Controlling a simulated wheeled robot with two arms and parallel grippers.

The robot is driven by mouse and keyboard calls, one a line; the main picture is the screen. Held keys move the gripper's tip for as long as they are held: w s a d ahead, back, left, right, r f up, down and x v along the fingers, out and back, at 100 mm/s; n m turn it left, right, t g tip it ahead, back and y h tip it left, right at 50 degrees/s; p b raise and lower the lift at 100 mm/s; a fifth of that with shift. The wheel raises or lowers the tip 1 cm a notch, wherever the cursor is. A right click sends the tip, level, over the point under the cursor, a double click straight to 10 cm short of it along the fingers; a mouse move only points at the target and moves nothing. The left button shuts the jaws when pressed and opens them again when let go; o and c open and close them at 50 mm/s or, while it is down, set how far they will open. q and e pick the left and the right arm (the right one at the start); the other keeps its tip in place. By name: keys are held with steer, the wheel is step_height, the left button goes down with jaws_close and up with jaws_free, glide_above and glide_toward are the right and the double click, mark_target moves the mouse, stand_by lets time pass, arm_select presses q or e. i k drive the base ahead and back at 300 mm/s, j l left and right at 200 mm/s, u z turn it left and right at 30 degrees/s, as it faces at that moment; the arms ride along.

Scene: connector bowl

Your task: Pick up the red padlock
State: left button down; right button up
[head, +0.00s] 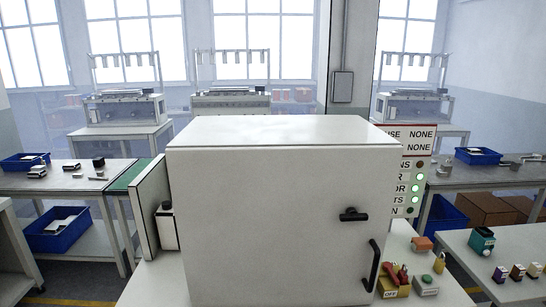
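No padlock stands out clearly as red. A small red item (402,273) sits at the yellow box marked OFF (393,289), on the white table right of the large white cabinet; I cannot tell whether it is a padlock or a switch lever. An orange-red object (422,244) lies farther back on the same table, too small to identify surely. A yellow padlock-like item (439,262) stands to its right. Neither of my grippers is in view.
The large white cabinet (270,220), with a black latch (353,214) and black handle (373,265), fills the middle. A grey box with a green button (426,286) stands beside the OFF box. A side table (510,245) at right holds small parts.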

mark_target(402, 275)
steer(key=i+l, duration=0.2)
steer(key=l, duration=0.15)
steer(key=i+l, duration=0.15)
steer(key=l, duration=0.2)
steer(key=i+l, duration=0.2)
steer(key=l, duration=0.15)
steer(key=i+l, duration=0.2)
steer(key=l, duration=0.15)
